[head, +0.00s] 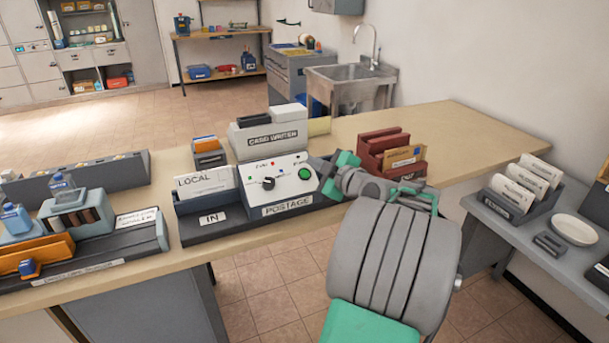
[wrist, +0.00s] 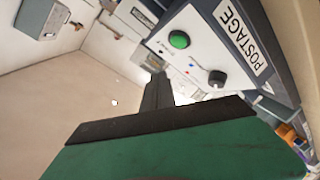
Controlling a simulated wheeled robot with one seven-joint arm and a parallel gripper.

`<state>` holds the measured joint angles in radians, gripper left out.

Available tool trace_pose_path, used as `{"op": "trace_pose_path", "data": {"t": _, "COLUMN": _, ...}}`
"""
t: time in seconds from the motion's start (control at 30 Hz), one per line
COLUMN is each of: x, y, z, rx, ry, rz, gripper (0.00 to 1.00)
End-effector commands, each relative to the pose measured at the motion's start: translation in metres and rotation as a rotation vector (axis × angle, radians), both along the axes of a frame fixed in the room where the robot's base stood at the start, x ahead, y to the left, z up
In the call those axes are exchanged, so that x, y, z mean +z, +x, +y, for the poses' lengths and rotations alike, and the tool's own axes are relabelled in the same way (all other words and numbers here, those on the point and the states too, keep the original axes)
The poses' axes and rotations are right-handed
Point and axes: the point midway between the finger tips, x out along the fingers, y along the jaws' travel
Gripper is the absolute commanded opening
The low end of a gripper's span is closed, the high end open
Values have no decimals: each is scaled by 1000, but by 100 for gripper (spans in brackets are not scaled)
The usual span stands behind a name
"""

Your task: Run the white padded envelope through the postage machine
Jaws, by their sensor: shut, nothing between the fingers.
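The postage machine (head: 282,183) is a white box with a sloped panel, a black knob (head: 268,183), a green button (head: 305,174) and a POSTAGE label. Its panel also shows in the wrist view with the green button (wrist: 179,40) and the knob (wrist: 217,79). My gripper (head: 325,168) is shut and empty, just right of the green button; I cannot tell whether it touches the machine. Its dark fingers (wrist: 158,92) are together in the wrist view. A white envelope marked LOCAL (head: 206,183) stands in the tray left of the panel, behind the IN label. I cannot tell whether it is padded.
A red-brown sorter (head: 378,146) with brown envelopes stands right of the machine. A grey box (head: 268,137) stands behind it. An organizer with bottles (head: 75,212) is at left. The counter's far right (head: 470,130) is clear. A side table (head: 520,232) holds white envelopes and a bowl.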

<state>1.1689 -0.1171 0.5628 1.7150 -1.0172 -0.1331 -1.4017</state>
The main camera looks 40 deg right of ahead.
Motion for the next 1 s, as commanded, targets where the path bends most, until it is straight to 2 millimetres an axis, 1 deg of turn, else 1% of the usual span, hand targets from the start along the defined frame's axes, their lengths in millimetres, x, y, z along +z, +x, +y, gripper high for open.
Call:
{"op": "trace_pose_path", "data": {"t": 0.17, "x": -29, "y": 14, "z": -4, "rx": 2, "ry": -2, "rz": 0, "gripper": 0}}
{"op": "trace_pose_path", "data": {"t": 0.3, "x": -37, "y": 22, "z": -6, "rx": 2, "ry": -2, "rz": 0, "gripper": 0}}
{"op": "trace_pose_path", "data": {"t": 0.47, "x": -37, "y": 24, "z": -7, "rx": 1, "ry": -1, "rz": 0, "gripper": 0}}
{"op": "trace_pose_path", "data": {"t": 1.0, "x": -36, "y": 24, "z": -7, "rx": 0, "ry": -1, "rz": 0, "gripper": 0}}
